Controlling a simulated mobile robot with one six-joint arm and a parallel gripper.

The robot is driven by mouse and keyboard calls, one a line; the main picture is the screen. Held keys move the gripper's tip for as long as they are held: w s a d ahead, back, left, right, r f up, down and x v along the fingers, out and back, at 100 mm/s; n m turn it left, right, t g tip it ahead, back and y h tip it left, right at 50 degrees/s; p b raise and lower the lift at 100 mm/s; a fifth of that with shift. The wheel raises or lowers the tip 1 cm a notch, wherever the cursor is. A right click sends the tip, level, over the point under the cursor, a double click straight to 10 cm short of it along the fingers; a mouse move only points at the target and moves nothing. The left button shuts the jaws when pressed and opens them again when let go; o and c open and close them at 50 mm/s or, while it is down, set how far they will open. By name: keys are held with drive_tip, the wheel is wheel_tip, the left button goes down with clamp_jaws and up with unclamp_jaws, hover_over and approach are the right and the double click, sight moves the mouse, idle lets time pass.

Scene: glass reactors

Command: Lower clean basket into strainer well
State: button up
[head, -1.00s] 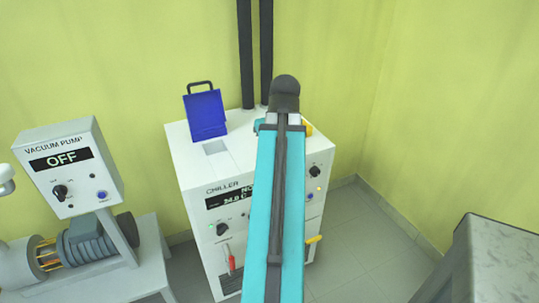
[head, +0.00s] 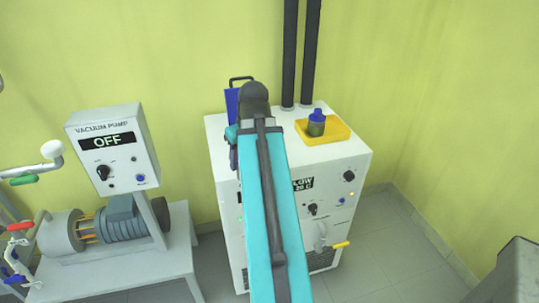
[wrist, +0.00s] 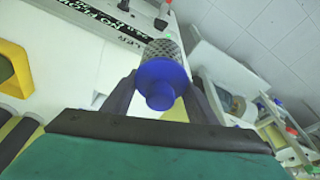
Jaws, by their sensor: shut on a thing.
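In the wrist view, my gripper (wrist: 160,92) is shut on a basket (wrist: 161,76) with a blue knob and collar and a pale grey mesh body. The knob faces the camera, and the mesh end points away over the white chiller top. I cannot tell the gap below it. In the head view, my arm covers the basket and the left part of the chiller (head: 345,165). The strainer well is hidden there. The raised blue lid (head: 231,104) shows partly behind the arm.
A second basket (head: 316,125), blue-topped with a dark olive body, stands on a yellow tray (head: 338,132) at the chiller's right. Two black pipes (head: 290,55) rise behind it. The vacuum pump (head: 112,150), reading OFF, stands to the left.

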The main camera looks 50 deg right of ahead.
drive_tip(key=w+a+f+n, duration=0.1)
drive_tip(key=w+a, duration=0.5)
drive_tip(key=a, duration=0.6)
drive_tip(key=w+a+f+n, duration=0.1)
drive_tip(key=w+a, duration=0.5)
drive_tip(key=a, duration=0.6)
drive_tip(key=w+a+f+n, duration=0.1)
drive_tip(key=w+a+f, duration=0.2)
drive_tip(key=a, duration=1)
drive_tip(key=w, duration=0.3)
drive_tip(key=shift+y, duration=0.4)
drive_tip(key=shift+w+a+f, duration=0.1)
